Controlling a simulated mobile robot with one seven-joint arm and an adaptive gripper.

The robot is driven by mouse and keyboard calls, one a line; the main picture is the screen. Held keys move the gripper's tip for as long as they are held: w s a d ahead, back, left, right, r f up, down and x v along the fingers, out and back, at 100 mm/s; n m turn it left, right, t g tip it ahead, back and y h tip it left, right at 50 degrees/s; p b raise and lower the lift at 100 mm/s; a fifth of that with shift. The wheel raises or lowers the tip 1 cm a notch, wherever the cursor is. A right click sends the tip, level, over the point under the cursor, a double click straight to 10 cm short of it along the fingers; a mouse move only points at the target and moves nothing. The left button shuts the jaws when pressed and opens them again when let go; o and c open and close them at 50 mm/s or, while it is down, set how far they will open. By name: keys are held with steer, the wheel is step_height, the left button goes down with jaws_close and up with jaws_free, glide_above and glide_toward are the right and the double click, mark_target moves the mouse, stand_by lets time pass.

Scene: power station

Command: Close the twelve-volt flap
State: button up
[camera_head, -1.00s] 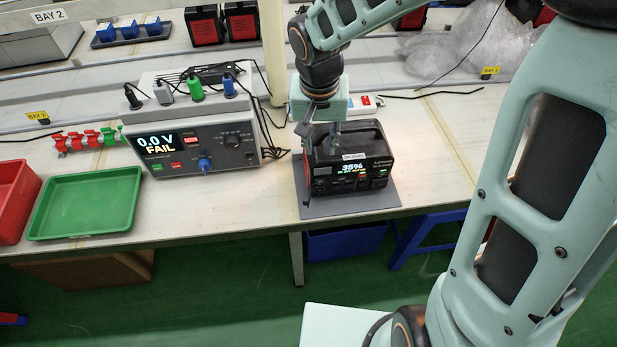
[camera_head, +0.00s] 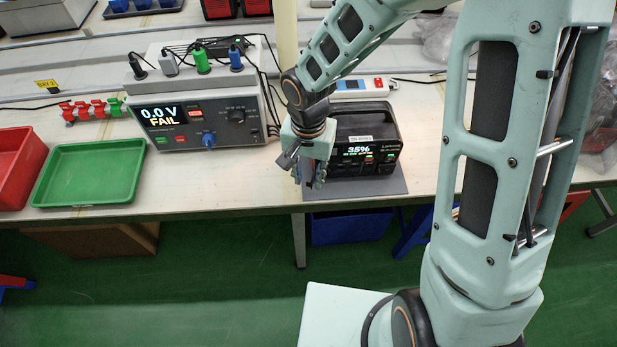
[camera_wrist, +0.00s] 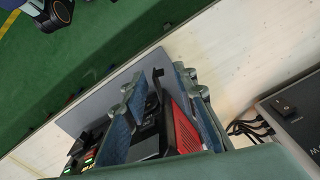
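The black power station (camera_head: 367,140) stands on a grey mat (camera_head: 385,187), its lit display reading 35%. In the head view my gripper (camera_head: 305,174) points down at the station's left front corner and hides part of that side. The wrist view shows my gripper (camera_wrist: 163,103) with its two blue-padded fingers apart. Between and beyond them is the station's side with a red panel (camera_wrist: 185,128). A thin black piece (camera_wrist: 158,82) sticks out there, possibly the twelve-volt flap; I cannot tell for sure. Contact between fingers and station cannot be made out.
A tester (camera_head: 205,118) reading 0.0 V FAIL stands to the left, with plugs and cables on top. A green tray (camera_head: 88,200) and a red bin (camera_head: 18,165) lie farther left. A white power strip (camera_head: 360,88) is behind the station. Bench between tray and mat is clear.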

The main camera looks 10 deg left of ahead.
steer(key=shift+f, duration=0.5)
jaws_close()
